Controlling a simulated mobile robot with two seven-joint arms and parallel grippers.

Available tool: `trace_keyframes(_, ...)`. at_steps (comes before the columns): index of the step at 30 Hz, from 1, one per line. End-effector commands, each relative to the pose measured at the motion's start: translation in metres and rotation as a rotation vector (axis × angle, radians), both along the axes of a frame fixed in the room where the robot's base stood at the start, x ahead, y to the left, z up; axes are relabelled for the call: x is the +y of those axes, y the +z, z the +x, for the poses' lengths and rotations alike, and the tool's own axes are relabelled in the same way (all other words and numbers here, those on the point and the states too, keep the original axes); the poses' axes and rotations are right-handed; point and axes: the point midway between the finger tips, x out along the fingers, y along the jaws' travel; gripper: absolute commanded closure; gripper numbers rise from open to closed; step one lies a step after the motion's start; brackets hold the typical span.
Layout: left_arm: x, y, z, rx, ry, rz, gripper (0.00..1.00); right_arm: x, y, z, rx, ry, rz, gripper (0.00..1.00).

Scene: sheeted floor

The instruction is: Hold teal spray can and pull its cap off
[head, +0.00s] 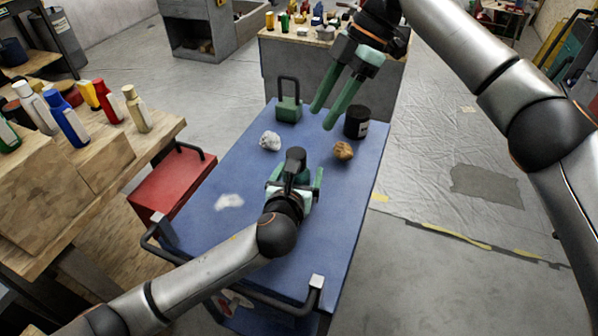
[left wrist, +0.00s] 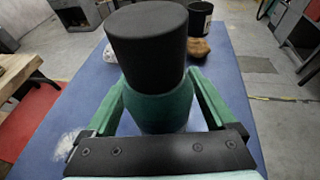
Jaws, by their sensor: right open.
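The teal spray can (left wrist: 158,108) stands upright in the left wrist view, with its black cap (left wrist: 148,45) on top. The cap (head: 295,158) also shows in the head view, above the blue tabletop. My left gripper (head: 296,178) has one finger on each side of the teal body, below the cap, and appears shut on it. The can's lower end is hidden, so I cannot tell whether it touches the table. My right gripper (head: 324,116) is open and empty, above the far part of the table and apart from the can.
The blue table (head: 235,235) also holds a white crumpled lump (head: 270,141), a brown lump (head: 343,151), a black container (head: 357,122) and a green block with a black loop (head: 289,108). A wooden bench (head: 60,185) with several bottles stands at left.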

Motion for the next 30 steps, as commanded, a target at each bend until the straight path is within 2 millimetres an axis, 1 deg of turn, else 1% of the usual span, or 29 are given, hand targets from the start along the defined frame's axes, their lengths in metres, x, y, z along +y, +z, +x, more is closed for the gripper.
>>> trace_keyframes(1, 0.0001, 0.0000, -0.0001, 0.000, 0.000, 0.000, 0.17, 0.0000, 0.0000, 0.0000, 0.000, 0.000, 0.000, 0.50)
trace_keyframes(2, 0.0001, 0.0000, -0.0001, 0.000, 0.000, 0.000, 0.20, 0.0000, 0.0000, 0.0000, 0.000, 0.000, 0.000, 0.50)
trace_keyframes(21, 0.0003, -0.0003, -0.0003, 0.000, 0.000, 0.001, 0.92, 0.0000, 0.0000, 0.0000, 0.000, 0.000, 0.000, 0.50)
trace_keyframes(22, 0.0003, -0.0003, -0.0003, 0.001, 0.000, 0.001, 0.93, 0.0000, 0.0000, 0.0000, 0.000, 0.000, 0.000, 0.48)
trace_keyframes(26, 0.0003, -0.0003, -0.0003, 0.001, 0.000, 0.001, 0.93, 0.0010, 0.0004, -0.0009, 0.007, -0.016, -0.010, 0.33)
trace_keyframes(30, 0.0003, -0.0004, -0.0003, 0.001, 0.000, 0.001, 0.93, 0.0055, 0.0019, -0.0048, 0.035, -0.100, -0.061, 0.17)
